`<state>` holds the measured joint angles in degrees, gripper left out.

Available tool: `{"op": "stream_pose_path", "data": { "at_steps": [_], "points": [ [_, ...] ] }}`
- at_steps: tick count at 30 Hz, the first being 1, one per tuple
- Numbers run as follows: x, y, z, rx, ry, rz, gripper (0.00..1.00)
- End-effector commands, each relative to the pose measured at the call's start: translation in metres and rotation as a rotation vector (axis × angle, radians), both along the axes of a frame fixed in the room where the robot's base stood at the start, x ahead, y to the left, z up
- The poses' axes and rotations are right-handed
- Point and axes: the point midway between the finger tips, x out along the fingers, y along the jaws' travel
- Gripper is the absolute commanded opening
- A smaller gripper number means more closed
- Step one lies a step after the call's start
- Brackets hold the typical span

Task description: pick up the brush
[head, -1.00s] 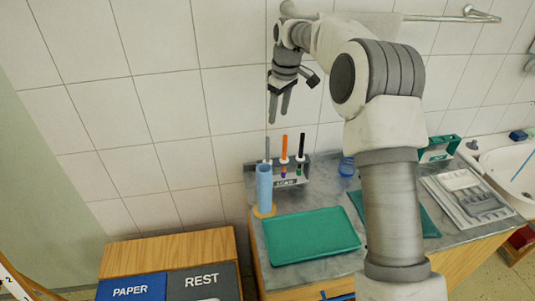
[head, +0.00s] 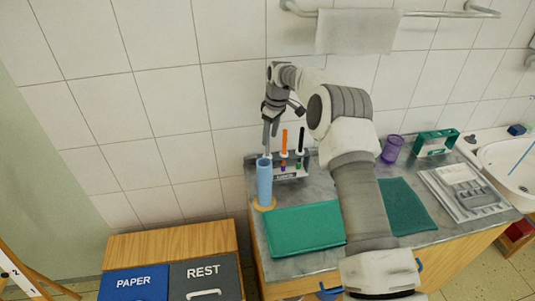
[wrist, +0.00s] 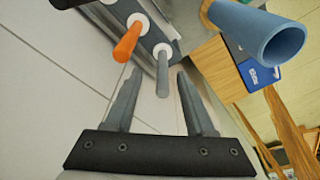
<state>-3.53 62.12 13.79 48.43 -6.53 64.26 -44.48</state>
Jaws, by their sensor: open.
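A rack (head: 291,174) at the back left of the counter holds three upright slim tools with grey, orange (head: 284,141) and black (head: 301,140) handles. Which one is the brush I cannot tell for sure. My gripper (head: 270,144) is open and points down above the rack's left end, over the grey handle. In the wrist view the grey handle (wrist: 162,76) shows between the two open fingertips (wrist: 157,73), apart from both. The orange handle (wrist: 128,42) is just left of the left finger, and the black handle (wrist: 72,3) is at the top left.
A tall blue cup (head: 264,185) stands in front of the rack's left end; it also shows in the wrist view (wrist: 268,38). A purple cup (head: 392,149) stands right of my arm. The tiled wall is close behind the rack.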

Motion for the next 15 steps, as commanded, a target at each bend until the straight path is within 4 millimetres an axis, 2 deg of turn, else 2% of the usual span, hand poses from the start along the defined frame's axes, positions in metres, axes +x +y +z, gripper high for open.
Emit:
{"op": "stream_pose_path", "data": {
  "at_steps": [9, 15],
  "points": [
    [0.003, 0.012, -0.041, -0.001, 0.002, 0.001, 0.55],
    [0.004, 0.013, -0.047, -0.001, 0.001, 0.000, 0.55]
  ]
}}
